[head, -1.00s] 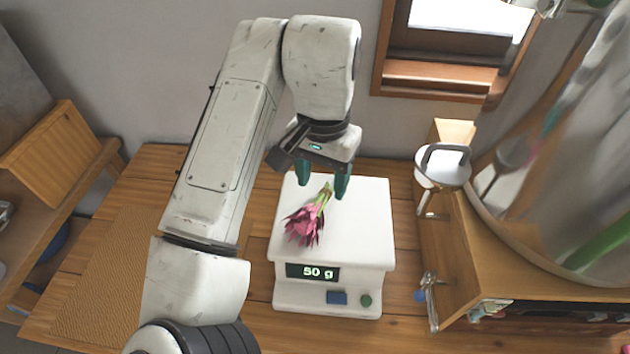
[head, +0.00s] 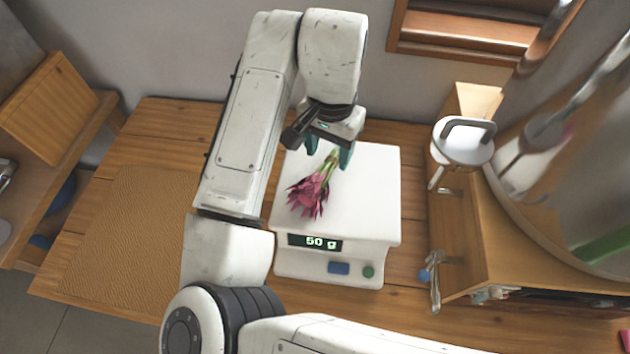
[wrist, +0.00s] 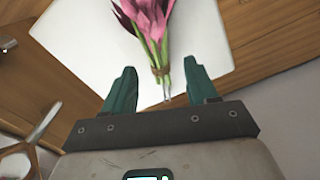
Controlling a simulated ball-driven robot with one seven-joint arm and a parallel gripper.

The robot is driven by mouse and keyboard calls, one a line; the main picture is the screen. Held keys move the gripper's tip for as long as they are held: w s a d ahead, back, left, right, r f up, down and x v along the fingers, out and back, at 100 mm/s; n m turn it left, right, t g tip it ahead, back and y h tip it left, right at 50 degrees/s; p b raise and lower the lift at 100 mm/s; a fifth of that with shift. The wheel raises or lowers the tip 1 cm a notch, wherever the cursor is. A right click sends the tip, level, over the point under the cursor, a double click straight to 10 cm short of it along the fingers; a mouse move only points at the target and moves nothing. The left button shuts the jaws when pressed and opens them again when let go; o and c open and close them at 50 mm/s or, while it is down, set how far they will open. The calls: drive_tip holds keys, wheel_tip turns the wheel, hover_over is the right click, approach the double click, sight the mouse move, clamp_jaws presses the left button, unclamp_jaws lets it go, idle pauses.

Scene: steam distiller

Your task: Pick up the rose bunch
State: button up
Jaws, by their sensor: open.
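The rose bunch (head: 312,188) has pink-purple blooms and green stems tied with a band. It lies on the white top of a scale (head: 375,205) whose display reads 50 g. My gripper (head: 329,153) is open with its teal fingers over the stem end, at the far part of the scale. In the wrist view the tied stems of the rose bunch (wrist: 154,45) run toward the gap of my gripper (wrist: 160,85), one finger to each side. The stem ends lie about level with the fingers. Whether the fingers are level with the stems in height is hard to tell.
A woven mat (head: 125,240) lies on the wooden table left of my arm. A wooden cabinet (head: 520,260) with a white-lidded vessel (head: 463,145) and a large shiny metal tank (head: 580,150) stands to the right. A window (head: 465,30) is at the back.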

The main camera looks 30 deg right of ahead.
sight(327, 165)
drive_tip(key=shift+s+a+f, duration=0.1)
drive_tip(key=shift+s+f, duration=0.05)
drive_tip(key=shift+f, duration=1.65)
drive_tip(key=shift+c, duration=0.5)
clamp_jaws()
